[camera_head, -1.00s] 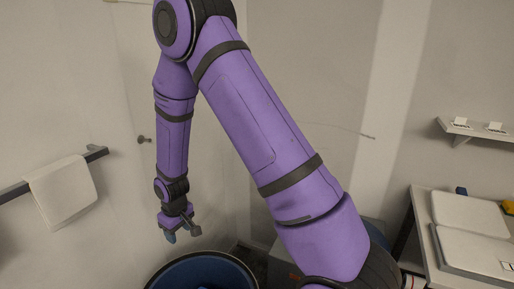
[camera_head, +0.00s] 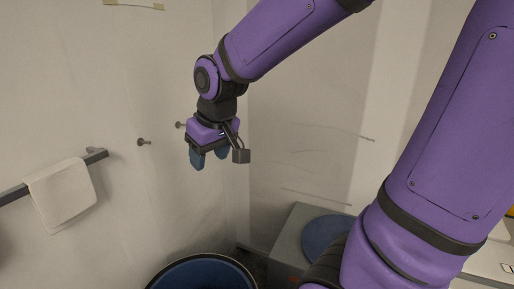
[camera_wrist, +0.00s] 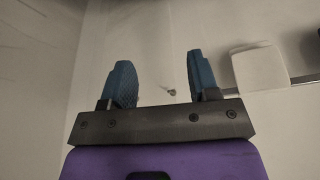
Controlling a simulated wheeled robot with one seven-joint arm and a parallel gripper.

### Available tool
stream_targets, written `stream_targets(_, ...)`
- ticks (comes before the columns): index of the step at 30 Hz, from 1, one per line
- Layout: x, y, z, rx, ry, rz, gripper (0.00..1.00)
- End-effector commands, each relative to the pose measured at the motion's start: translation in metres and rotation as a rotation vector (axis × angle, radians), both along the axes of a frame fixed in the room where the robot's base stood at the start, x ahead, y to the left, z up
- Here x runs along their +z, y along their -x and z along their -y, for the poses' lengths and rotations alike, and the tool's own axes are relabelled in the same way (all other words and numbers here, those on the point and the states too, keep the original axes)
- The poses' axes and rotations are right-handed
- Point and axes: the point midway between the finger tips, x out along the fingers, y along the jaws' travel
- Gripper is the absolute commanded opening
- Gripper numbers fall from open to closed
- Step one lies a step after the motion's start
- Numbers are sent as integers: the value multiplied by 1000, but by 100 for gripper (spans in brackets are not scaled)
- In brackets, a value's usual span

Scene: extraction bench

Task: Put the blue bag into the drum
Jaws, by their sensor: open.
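The drum (camera_head: 162,275) stands at the bottom of the head view, with a dark rim and a blue inside; only its upper part shows, and its floor is cut off. My gripper (camera_head: 210,159) is above the drum, well clear of its rim, with its blue fingers pointing down. In the wrist view my gripper (camera_wrist: 161,78) is open, with nothing between the fingers. I cannot make out the blue bag in either view now.
A grey box (camera_head: 290,240) with a round blue top (camera_head: 325,238) stands right of the drum. A white towel (camera_head: 62,192) hangs on a wall rail (camera_head: 96,158) at the left. My arm covers much of the right side, including most of the bench.

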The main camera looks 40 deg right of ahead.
Motion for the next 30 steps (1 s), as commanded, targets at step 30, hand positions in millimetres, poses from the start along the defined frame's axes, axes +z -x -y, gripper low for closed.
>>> stream_targets(30,56,135,13,-85,-29,117,55)
